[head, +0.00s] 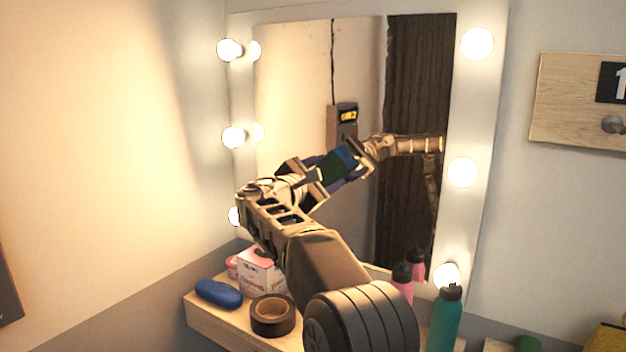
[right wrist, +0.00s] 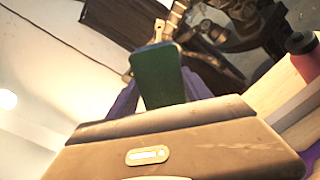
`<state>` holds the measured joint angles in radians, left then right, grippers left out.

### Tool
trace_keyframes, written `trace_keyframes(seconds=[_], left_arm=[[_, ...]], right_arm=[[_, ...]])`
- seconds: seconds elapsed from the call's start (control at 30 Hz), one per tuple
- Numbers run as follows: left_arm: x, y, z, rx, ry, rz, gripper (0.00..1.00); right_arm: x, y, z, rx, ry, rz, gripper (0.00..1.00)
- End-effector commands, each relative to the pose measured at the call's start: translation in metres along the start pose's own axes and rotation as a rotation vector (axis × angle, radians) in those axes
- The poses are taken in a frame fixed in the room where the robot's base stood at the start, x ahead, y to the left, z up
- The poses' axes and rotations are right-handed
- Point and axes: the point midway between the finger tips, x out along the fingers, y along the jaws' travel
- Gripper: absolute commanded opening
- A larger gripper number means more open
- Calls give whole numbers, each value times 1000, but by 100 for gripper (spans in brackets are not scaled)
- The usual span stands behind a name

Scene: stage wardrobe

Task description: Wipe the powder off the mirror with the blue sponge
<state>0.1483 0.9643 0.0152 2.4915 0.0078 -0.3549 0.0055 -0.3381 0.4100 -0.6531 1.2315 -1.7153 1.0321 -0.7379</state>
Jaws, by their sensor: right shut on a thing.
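The mirror (head: 300,75) stands upright at the back of the shelf, in a white frame with lit bulbs. My right gripper (head: 318,178) is in front of its middle, shut on the sponge (head: 338,165), which shows dark green and blue. In the right wrist view a green face of the sponge (right wrist: 158,76) sticks out beyond the gripper, with purple-blue beside it. The mirror reflects my arm and gripper to the right of the sponge. I cannot tell whether the sponge touches the glass. I cannot make out powder on the visible glass. My left gripper is not in view.
On the wooden shelf (head: 205,316) below are a blue case (head: 218,293), a black tape roll (head: 272,315), a tissue box (head: 262,272), a pink bottle (head: 403,283) and a teal bottle (head: 445,320). A hook board (head: 570,100) hangs at right. The upper mirror area is clear.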

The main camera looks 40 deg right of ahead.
Motion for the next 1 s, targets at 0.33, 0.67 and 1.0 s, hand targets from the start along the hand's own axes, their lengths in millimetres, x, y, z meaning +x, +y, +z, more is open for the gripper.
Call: trace_keyframes(seconds=[0.33,0.67,1.0], left_arm=[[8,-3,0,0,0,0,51],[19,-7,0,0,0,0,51],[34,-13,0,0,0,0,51]], right_arm=[[1,-8,7,0,-2,-1,25],[1,-18,12,3,-2,-2,25],[1,-32,28,2,-2,-2,25]])
